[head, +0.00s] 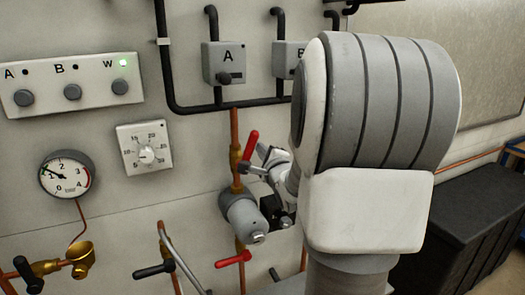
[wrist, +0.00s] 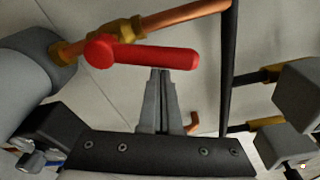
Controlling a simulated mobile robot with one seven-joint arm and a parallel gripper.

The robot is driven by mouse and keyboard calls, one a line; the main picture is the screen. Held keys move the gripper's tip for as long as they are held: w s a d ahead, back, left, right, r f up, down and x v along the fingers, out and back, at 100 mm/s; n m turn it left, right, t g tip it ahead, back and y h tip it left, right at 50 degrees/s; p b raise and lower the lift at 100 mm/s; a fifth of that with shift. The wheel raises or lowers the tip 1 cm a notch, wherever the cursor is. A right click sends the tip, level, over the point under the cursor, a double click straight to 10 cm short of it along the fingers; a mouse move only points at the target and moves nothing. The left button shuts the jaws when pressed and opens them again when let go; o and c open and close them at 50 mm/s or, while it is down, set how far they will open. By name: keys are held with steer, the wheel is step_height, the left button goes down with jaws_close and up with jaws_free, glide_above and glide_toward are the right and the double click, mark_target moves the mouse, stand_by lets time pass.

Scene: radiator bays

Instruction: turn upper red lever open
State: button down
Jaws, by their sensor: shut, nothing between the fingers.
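The upper red lever (head: 250,145) sits on a brass valve on the vertical copper pipe in the head view. It points up and leans a little to the right of the pipe. In the wrist view the red lever (wrist: 155,56) lies across the picture from its round pivot at left, at a slant to the copper pipe (wrist: 185,14). My gripper (wrist: 161,74) is shut and empty, its fingertips right beside the lever's middle. I cannot tell if they touch it. In the head view my gripper (head: 262,168) is small, beside the lever's lower right, partly hidden by my arm.
A grey cylinder (head: 243,218) is on the same pipe just below. A lower red lever (head: 233,259) points sideways beneath it. Grey boxes A (head: 223,63) and B (head: 287,60) hang above on black pipes. A gauge (head: 66,175) and a dial (head: 144,148) are at left.

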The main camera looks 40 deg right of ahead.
steer(key=n+b, duration=0.1)
steer(key=a+n, duration=0.1)
steer(key=n+b, duration=0.1)
steer(key=shift+w+a+r+b, duration=0.25)
steer(key=shift+a+r+b, duration=0.1)
steer(key=shift+a+r, duration=0.05)
steer(key=shift+w+a+r, duration=0.1)
steer(key=shift+a+r, duration=0.25)
steer(key=shift+d, duration=0.1)
